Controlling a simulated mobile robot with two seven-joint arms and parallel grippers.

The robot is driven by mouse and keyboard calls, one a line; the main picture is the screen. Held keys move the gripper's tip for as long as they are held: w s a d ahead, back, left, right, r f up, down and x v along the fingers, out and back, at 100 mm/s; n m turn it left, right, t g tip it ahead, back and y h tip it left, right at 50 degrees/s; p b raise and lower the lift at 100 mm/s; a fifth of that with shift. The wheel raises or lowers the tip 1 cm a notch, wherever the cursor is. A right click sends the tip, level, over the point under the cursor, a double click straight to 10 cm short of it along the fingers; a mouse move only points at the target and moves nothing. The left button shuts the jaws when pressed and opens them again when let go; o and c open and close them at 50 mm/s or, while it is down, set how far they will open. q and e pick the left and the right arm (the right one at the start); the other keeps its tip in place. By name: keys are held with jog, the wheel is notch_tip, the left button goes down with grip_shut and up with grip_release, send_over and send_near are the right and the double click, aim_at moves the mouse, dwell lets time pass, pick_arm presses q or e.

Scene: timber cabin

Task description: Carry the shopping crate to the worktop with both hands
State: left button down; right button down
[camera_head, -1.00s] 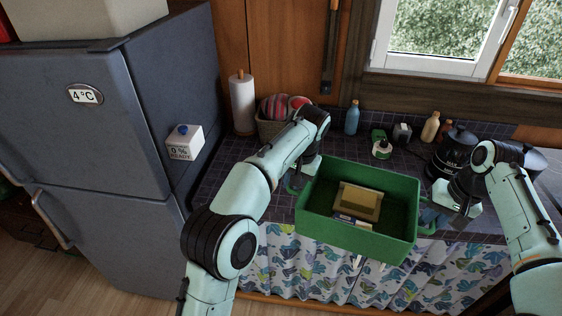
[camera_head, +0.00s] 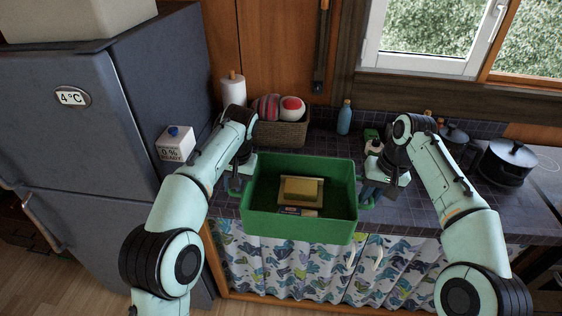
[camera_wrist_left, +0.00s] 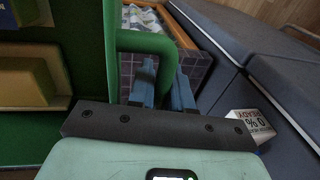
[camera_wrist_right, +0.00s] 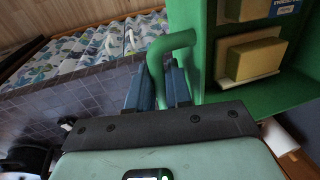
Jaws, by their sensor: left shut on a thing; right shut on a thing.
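The green shopping crate (camera_head: 300,228) is held between my two grippers at the worktop's front edge, in the middle of the head view. A yellowish block (camera_head: 301,189) and a small blue-and-white packet (camera_head: 297,211) lie inside it. My left gripper (camera_head: 236,187) is shut on the crate's left handle; its blue fingers and the handle (camera_wrist_left: 140,42) show in the left wrist view. My right gripper (camera_head: 368,194) is shut on the right handle (camera_wrist_right: 172,42), seen in the right wrist view. The tiled worktop (camera_head: 420,208) lies behind and beside the crate. Whether the crate's underside touches it is hidden.
A wicker basket (camera_head: 284,132), a paper towel roll (camera_head: 232,92) and a blue bottle (camera_head: 344,118) stand at the back. A black pot (camera_head: 508,160) stands at the right. The fridge (camera_head: 80,120) and a white carton (camera_head: 175,145) are at the left.

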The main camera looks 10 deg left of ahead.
pick_arm(q)
jog(key=shift+d, duration=0.1)
